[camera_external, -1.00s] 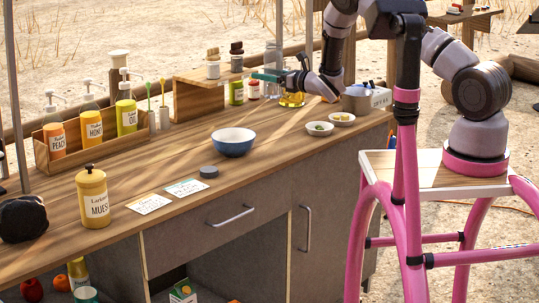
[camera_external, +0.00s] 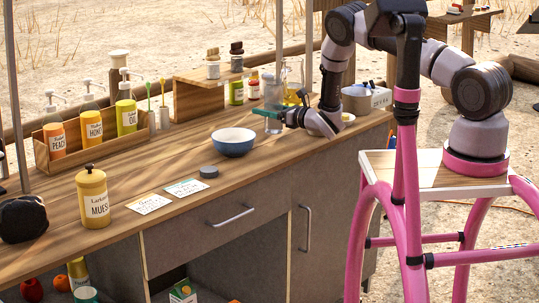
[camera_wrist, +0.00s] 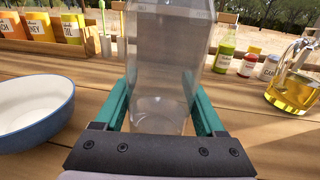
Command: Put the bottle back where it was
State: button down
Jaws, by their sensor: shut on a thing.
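The bottle is clear and upright, and shows large in the wrist view (camera_wrist: 165,70). My gripper (camera_wrist: 160,100) is shut on its lower part, with one green finger on each side. In the external view the bottle (camera_external: 273,92) stands in my gripper (camera_external: 268,112) over the back right of the wooden counter (camera_external: 215,125). Its base is at or just above the counter top; I cannot tell whether it touches.
A blue-white bowl (camera_external: 233,142) is left of my gripper. A glass jug of yellow oil (camera_wrist: 290,92) is close on the right. Small jars (camera_wrist: 248,62) and a wooden shelf (camera_external: 195,85) stand behind. A small white bowl (camera_external: 347,118) is to the right.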

jog(key=shift+f, duration=0.85)
grip_release()
jog(key=shift+f, duration=0.15)
